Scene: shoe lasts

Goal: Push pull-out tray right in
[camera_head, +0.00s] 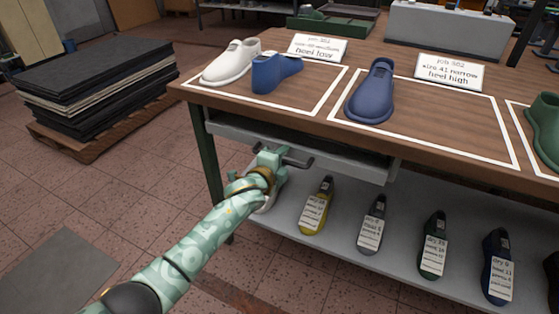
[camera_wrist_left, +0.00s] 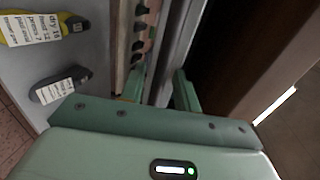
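The pull-out tray (camera_head: 345,168) is a long grey tray under the front of the wooden tabletop. Its front lip sticks out a little past the table edge, with a dark gap above it. My left gripper (camera_head: 284,156) is in front of the tray's left half, by a short dark bar that looks like a handle. In the left wrist view, the two green fingers (camera_wrist_left: 160,92) stand apart, and a grey tray edge (camera_wrist_left: 176,45) runs beyond them. I cannot tell whether they touch the tray. My right gripper is not in view.
The wooden table (camera_head: 445,130) carries shoe lasts and cards in white outlined areas. Below the tray, a grey lower shelf (camera_head: 335,235) holds several labelled lasts, one yellow (camera_head: 316,207). A stack of dark sheets (camera_head: 98,85) on a pallet stands left.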

